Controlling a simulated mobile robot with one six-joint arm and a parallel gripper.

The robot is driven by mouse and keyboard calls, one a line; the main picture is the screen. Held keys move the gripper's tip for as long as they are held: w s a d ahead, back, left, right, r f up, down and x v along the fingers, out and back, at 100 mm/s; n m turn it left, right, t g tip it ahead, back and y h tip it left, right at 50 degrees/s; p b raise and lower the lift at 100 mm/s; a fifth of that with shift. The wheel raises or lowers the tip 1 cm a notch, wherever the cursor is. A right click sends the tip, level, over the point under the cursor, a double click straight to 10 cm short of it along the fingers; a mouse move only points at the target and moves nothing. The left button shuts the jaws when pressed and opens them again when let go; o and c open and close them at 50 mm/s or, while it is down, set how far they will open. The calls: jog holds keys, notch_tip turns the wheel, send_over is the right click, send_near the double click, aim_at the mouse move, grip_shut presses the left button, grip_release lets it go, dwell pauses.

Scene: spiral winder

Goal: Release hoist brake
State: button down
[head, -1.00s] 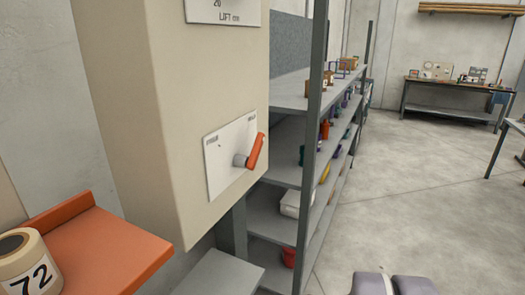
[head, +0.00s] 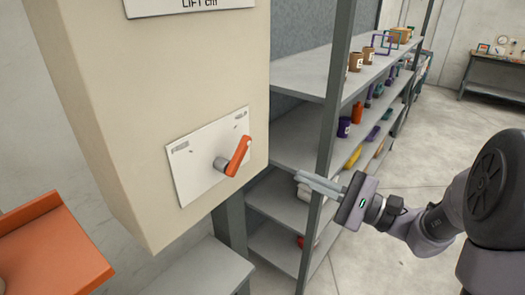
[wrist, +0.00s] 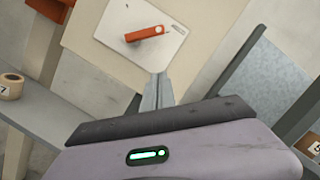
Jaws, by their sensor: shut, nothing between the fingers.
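The brake lever is an orange handle (head: 238,157) on a grey hub, mounted on a white plate (head: 192,172) on the side of a beige cabinet. The handle slants up to the right, toward the plate's right-hand label. It also shows in the wrist view as an orange bar (wrist: 145,33) on the white plate (wrist: 108,30). My gripper (head: 300,177) is shut and empty, to the right of the lever and slightly lower in the head view, apart from it. In the wrist view my fingertips (wrist: 158,76) point toward the plate, below the handle in the picture.
Grey shelving (head: 290,75) with jars and bins stands right of the cabinet (head: 130,110); its upright is close behind my gripper. An orange ledge (head: 50,250) is at lower left. A grey bench surface (head: 205,270) lies below the cabinet. Open floor is at right.

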aim_at(239, 156)
jog(key=w+a+r, duration=0.2)
jog(key=a+r, duration=0.2)
jog(key=a, duration=0.6)
jog(key=shift+w+a+r+p, duration=0.2)
jog(key=shift+a+r+p, duration=0.05)
jog(key=shift+p, duration=0.05)
